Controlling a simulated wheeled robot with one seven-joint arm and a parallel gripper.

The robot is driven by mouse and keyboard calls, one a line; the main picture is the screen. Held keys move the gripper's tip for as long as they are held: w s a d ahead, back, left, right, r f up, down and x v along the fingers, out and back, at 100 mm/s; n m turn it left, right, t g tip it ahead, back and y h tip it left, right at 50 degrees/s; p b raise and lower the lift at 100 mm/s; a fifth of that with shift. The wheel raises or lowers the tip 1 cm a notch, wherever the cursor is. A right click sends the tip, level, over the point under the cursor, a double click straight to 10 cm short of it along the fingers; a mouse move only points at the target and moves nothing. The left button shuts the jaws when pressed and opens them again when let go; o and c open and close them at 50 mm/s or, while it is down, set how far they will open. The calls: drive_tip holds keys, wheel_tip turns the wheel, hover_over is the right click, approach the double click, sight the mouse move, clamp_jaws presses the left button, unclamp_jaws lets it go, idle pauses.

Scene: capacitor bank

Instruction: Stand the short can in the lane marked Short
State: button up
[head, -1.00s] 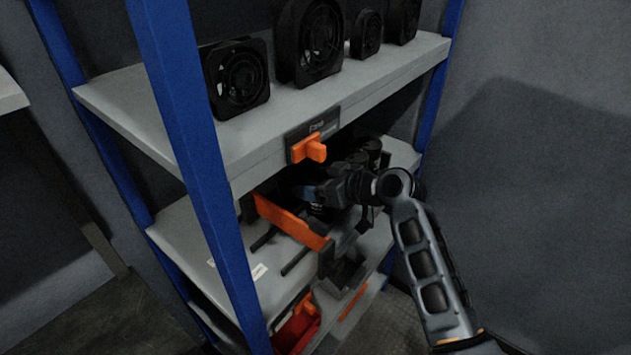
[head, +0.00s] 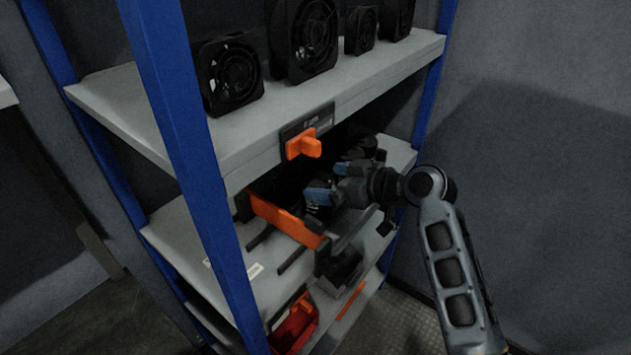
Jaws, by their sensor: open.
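My gripper (head: 330,182) is open on the middle shelf, under the upper shelf, with its two blue-tipped fingers apart. A dark can (head: 318,211) shows partly just below the near finger; the finger and shadow hide much of it, and I cannot tell whether it is the short can or whether it touches the finger. Other black cans (head: 364,146) stand behind the gripper, partly hidden. Dark lane rails (head: 292,259) run across the front of the middle shelf. A pale label (head: 255,271) lies there, too small to read, so I cannot tell which lane is Short.
An orange bar (head: 285,219) stands across the middle shelf left of the gripper. An orange knob (head: 303,145) juts from the upper shelf's front edge. A blue post (head: 190,150) stands in front. Several black fans (head: 305,36) stand above. A red bin (head: 294,322) sits below.

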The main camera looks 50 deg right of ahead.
drive_tip(key=v, duration=0.6)
drive_tip(key=shift+s, duration=0.15)
